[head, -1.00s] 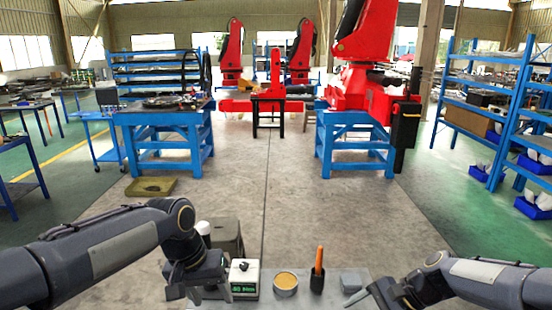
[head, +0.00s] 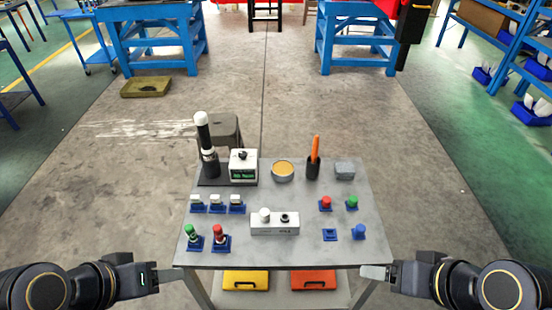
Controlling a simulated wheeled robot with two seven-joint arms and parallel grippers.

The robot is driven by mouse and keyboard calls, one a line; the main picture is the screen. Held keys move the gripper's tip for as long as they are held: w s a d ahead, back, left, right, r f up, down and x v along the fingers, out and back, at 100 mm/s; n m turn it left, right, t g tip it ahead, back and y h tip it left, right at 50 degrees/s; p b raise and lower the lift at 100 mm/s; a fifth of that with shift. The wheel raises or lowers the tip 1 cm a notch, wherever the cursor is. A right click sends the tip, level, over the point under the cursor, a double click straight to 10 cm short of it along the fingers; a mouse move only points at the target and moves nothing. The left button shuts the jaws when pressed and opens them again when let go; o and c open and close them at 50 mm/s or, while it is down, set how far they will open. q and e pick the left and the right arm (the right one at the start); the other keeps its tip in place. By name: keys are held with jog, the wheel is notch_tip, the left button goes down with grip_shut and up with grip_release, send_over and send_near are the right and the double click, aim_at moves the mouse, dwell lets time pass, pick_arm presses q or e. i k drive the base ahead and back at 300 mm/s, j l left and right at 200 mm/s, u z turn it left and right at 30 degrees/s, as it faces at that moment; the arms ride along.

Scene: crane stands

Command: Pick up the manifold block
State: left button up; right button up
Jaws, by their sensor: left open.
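The block that looks most like the manifold block (head: 275,230) is a long pale-grey block near the front middle of the grey table. A white round fitting and a dark one stand on its top. My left gripper (head: 172,275) is open and empty at the table's front left corner, well left of the block. My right gripper (head: 375,272) is at the front right corner, apart from the block. It is seen edge-on, so its jaw gap is hidden. Neither gripper touches the block.
Small blue holders with white, green and red parts flank the block. Behind stand a white-topped black cylinder (head: 204,140), a white device (head: 243,167), a round tin (head: 282,171), an orange-handled tool (head: 315,155) and a grey lump (head: 345,170). Yellow (head: 246,281) and red (head: 313,281) cases lie below.

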aim_at(281, 223)
jog(key=i+j, duration=0.1)
jog(key=j, duration=0.25)
jog(key=j+u, duration=0.1)
jog(key=j, duration=0.25)
jog(key=i+j, duration=0.15)
jog(key=j, duration=0.2)
jog(key=i+j+u, duration=0.1)
jog(key=j, duration=0.25)
